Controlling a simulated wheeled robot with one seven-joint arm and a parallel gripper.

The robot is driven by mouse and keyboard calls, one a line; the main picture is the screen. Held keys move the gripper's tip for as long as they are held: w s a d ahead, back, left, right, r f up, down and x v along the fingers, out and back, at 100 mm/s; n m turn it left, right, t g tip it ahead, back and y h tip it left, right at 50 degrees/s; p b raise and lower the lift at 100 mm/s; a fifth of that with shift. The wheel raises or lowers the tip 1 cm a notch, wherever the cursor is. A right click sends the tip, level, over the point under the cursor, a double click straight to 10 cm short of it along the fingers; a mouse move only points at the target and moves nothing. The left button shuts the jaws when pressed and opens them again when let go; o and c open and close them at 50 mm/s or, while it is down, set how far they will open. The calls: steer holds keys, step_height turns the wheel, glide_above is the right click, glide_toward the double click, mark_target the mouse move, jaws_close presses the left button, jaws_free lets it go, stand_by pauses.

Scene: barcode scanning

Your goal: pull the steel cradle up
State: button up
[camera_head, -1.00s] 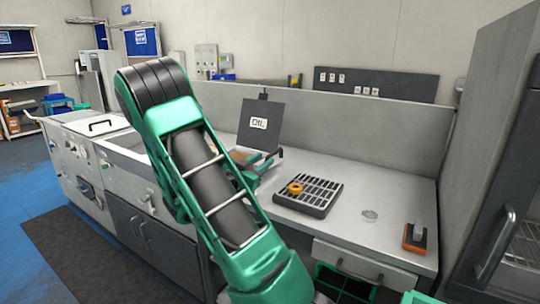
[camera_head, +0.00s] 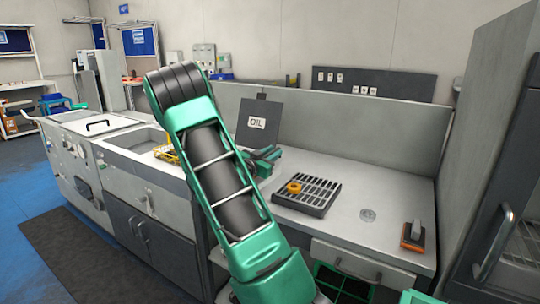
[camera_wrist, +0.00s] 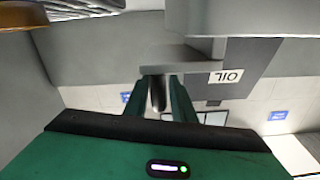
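My gripper (camera_head: 265,158) is at the far side of the bench, just in front of the dark OIL panel (camera_head: 258,108). In the wrist view its two green fingers (camera_wrist: 163,82) are apart, with a dark and pale rounded piece (camera_wrist: 157,93) between them. A grey metal piece (camera_wrist: 205,25) with a flat flange lies just past the fingertips; it may be the steel cradle, but I cannot be sure. I cannot tell whether the fingers press on anything. My forearm hides part of the bench in the head view.
A black slotted tray (camera_head: 318,205) with an orange ring (camera_head: 294,187) stands on the bench right of my gripper. An orange-and-black tool (camera_head: 413,236) lies near the front right. A yellow item (camera_head: 168,154) is by the sink. The right bench top is mostly clear.

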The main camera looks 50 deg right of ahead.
jaws_close()
steer(key=shift+w+r, duration=0.2)
steer(key=shift+r, duration=3.05)
steer(key=shift+o, duration=1.8)
jaws_free()
steer(key=shift+s, duration=0.1)
steer(key=shift+f, duration=0.1)
steer(key=shift+a, duration=0.1)
steer(key=a, duration=1)
steer(key=shift+s+a, duration=0.35)
steer(key=shift+s, duration=0.1)
